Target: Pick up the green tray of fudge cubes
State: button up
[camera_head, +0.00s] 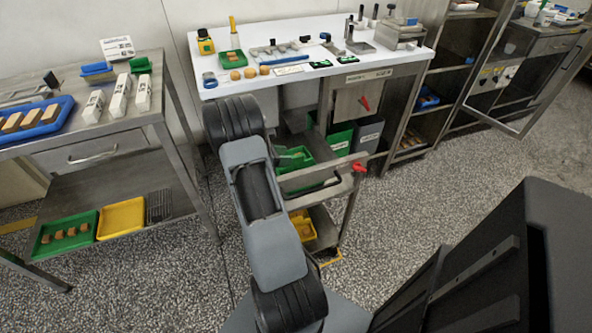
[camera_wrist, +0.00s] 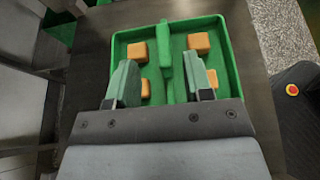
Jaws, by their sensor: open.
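In the wrist view a green tray (camera_wrist: 231,50) with orange-brown fudge cubes (camera_wrist: 199,42) lies on a dark flat surface. A raised green bar (camera_wrist: 165,60) runs down its middle. My gripper (camera_wrist: 163,76) is open, one finger on each side of the bar with a gap visible on both sides. The fingers partly hide the nearer cubes, and my gripper body covers the tray's near side. In the head view a green tray (camera_head: 292,169) shows in the open drawer of the middle bench, partly behind my arm; it seems to be the same tray. My gripper is not clearly visible there.
Another green tray with cubes (camera_head: 47,249) sits beside a yellow tray (camera_head: 121,219) on the left table's lower shelf. The drawer front (camera_head: 325,188) has a handle. Green and grey bins (camera_head: 367,137) stand behind it. The speckled floor (camera_head: 150,280) in front is clear.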

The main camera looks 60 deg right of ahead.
aim_at(296, 156)
jog(key=shift+b+x, duration=0.5)
jog(key=shift+x, duration=2.25)
jog(key=shift+a+f, duration=0.1)
jog(key=shift+a, duration=0.05)
grip_shut()
